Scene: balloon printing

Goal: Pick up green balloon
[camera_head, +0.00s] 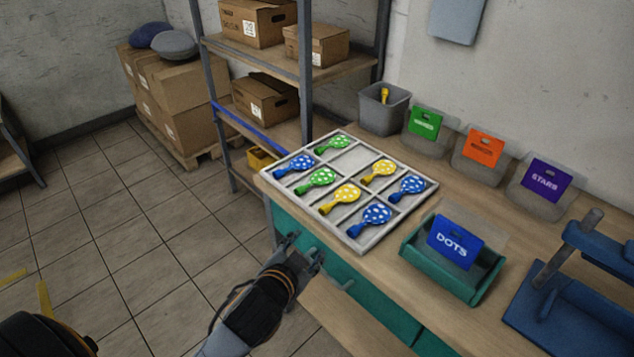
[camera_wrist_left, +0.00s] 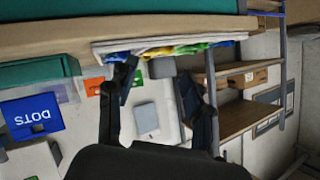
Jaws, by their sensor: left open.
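Two green balloons with white dots lie in the compartment tray (camera_head: 361,243) on the workbench. One green balloon (camera_head: 333,143) is in the far left part of the tray, and another green balloon (camera_head: 317,180) is nearer, beside blue and yellow ones. My left gripper (camera_head: 306,248) is open and empty, in front of the bench edge and apart from the tray. In the left wrist view its two fingers (camera_wrist_left: 160,95) are spread, with the tray edge (camera_wrist_left: 170,40) and balloon colours beyond them. My right gripper is not seen.
A teal bin (camera_head: 447,280) with a blue DOTS packet (camera_head: 453,243) stands right of the tray. A blue press (camera_head: 570,300) is at the far right. A grey bin (camera_head: 383,108) and several labelled bags line the wall. A shelf (camera_head: 306,90) with boxes stands behind.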

